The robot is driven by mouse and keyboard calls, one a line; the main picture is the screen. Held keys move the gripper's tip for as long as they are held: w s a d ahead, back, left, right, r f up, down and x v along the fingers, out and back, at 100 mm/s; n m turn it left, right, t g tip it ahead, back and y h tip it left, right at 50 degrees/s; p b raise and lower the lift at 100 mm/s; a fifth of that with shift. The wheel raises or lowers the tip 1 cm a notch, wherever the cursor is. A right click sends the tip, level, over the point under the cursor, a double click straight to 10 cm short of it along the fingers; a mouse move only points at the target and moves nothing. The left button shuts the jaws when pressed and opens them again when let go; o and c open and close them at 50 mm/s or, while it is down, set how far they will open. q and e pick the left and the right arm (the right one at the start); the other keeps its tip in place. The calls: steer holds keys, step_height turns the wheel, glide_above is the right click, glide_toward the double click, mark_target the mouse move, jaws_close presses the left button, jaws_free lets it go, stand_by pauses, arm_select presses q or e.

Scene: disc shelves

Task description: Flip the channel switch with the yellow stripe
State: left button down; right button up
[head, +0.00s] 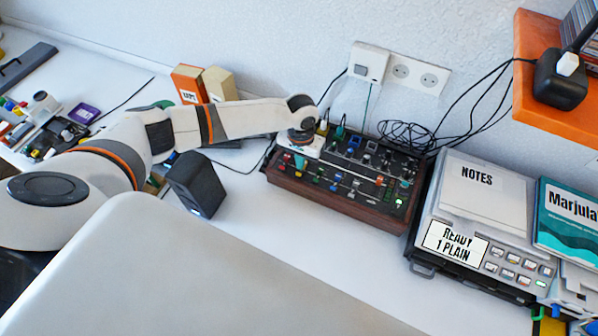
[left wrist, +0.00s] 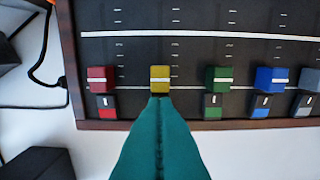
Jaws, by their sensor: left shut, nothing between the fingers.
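The mixing console (head: 340,207) has a dark panel and a brown wooden frame. In the left wrist view it shows a row of fader caps, with a yellow cap (left wrist: 160,79) between a red and a green one. Small switches sit below the red, green, blue and grey caps. The spot below the yellow cap is hidden by my left gripper (left wrist: 160,101), so I cannot see a yellow-striped switch. The left gripper (head: 299,163) is shut and empty, its teal fingertips just below the yellow cap. I cannot tell whether they touch anything. My right gripper is not in view.
A black speaker (head: 197,184) stands left of the console. A grey printer-like machine (head: 450,262) with notes on it is close on the right. Cables (head: 405,134) lie behind the console. The white table is clear in front of it.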

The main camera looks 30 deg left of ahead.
arm_select(q)
steer(key=shift+f+b, duration=0.45)
steer(key=shift+f, duration=0.55)
stand_by(0.5)
steer(key=shift+s, duration=0.1)
step_height(320, 180, up, 7)
steer(key=p, duration=0.8)
steer(key=shift+r, duration=0.1)
stand_by(0.5)
